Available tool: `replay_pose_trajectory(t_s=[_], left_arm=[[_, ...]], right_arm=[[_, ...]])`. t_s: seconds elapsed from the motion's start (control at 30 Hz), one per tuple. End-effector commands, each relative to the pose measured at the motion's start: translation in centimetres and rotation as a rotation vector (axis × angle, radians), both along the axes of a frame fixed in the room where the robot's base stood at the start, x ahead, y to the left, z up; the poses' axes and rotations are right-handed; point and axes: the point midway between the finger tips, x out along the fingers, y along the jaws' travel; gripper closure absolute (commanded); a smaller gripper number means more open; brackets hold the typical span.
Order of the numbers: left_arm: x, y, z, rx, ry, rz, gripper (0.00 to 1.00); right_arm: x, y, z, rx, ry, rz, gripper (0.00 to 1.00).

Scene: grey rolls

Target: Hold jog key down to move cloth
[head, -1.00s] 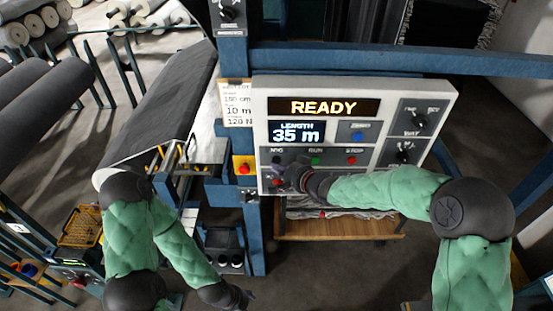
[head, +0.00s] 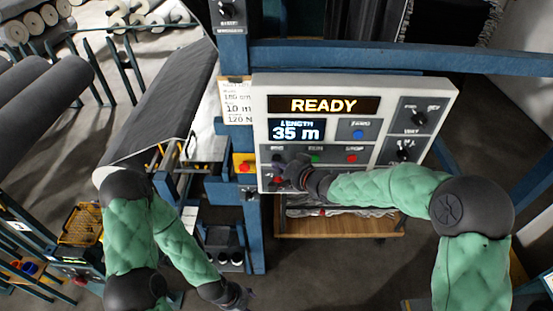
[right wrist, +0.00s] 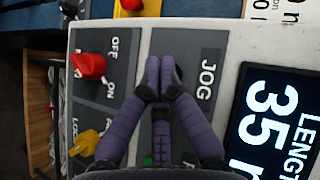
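The control panel (head: 390,100) is white and grey, with a display (head: 322,106) reading READY and a length display (head: 296,131) reading 35 m. My right gripper (head: 284,166) is at the panel's lower left, over the JOG spot. In the right wrist view its fingertips (right wrist: 160,78) are together beside the JOG label (right wrist: 208,75). They hide the jog key, so I cannot tell whether it is pressed. The dark grey cloth (head: 178,95) slopes on the left. My left gripper (head: 240,297) hangs low, away from the panel; its fingers are unclear.
A red button on a yellow box (head: 244,166) is left of the panel. Green (head: 315,159) and red (head: 351,158) buttons lie right of the gripper.

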Motion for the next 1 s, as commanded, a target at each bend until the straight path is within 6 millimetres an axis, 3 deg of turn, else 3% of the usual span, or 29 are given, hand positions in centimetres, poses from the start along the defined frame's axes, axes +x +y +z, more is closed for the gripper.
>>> replay_pose_trajectory(t_s=[1.0], left_arm=[[0.0, 0.0, 0.9, 0.0, 0.0, 0.0, 0.4]], right_arm=[[0.8, 0.0, 0.0, 0.0, 0.0, 0.0, 1.0]])
